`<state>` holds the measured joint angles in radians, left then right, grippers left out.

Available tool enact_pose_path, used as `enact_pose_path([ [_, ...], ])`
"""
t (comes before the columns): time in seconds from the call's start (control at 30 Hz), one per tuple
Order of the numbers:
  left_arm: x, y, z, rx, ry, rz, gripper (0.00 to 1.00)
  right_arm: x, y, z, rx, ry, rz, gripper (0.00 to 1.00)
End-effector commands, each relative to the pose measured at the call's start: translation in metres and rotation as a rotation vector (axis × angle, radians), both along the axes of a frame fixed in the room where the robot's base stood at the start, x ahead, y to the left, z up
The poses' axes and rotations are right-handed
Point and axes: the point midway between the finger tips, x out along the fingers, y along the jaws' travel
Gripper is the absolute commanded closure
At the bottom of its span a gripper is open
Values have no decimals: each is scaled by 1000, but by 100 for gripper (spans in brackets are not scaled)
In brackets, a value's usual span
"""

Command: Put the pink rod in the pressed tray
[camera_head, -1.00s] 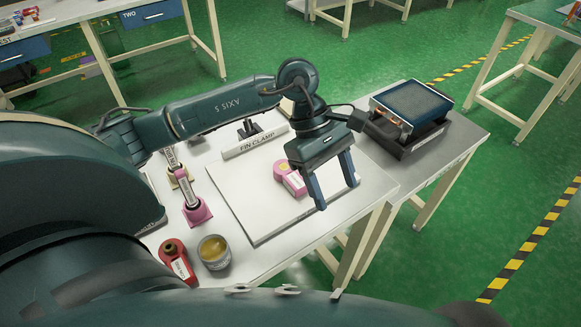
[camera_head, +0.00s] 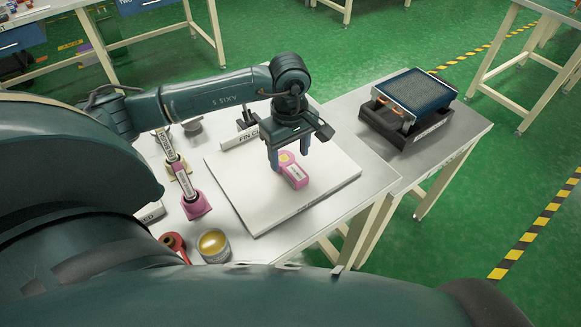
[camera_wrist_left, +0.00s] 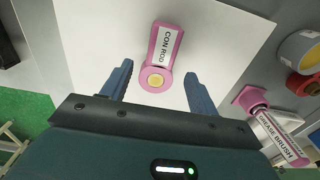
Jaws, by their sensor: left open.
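The pink rod (camera_head: 295,177), labelled CON ROD, lies flat on the white board (camera_head: 247,212) on the table. It also shows in the left wrist view (camera_wrist_left: 153,58), with a yellow centre in its round end. My left gripper (camera_head: 289,160) is open above the rod's round end. In the left wrist view its fingers (camera_wrist_left: 158,72) stand apart on either side of that end, with nothing held. A white label ending in "ED" (camera_head: 151,212) shows at the table's left edge; the rest is hidden behind my arm, so I cannot tell if it is the pressed tray. My right gripper is not in view.
A pink-based grease brush (camera_head: 195,205) stands left of the board. A tin (camera_head: 213,246) and a red item (camera_head: 173,243) are near the front. The FIN CLAMP sign (camera_head: 238,138) is behind. A dark block-topped unit (camera_head: 415,95) stands on the right. The board's front is clear.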

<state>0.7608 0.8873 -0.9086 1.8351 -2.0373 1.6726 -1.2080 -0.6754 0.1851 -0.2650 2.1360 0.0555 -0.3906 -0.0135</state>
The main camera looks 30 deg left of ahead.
Motion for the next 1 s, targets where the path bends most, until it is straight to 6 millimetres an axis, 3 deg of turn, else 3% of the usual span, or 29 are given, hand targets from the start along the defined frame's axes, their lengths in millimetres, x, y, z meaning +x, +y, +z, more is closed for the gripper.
enact_pose_path([
  [0.23, -1, -3, -34, -1, 3, 0, 40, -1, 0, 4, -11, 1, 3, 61],
  [0.53, -1, -3, -38, -1, 1, 0, 41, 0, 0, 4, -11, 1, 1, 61],
  [1.0, -1, -3, -38, -1, 0, 0, 79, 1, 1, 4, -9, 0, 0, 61],
])
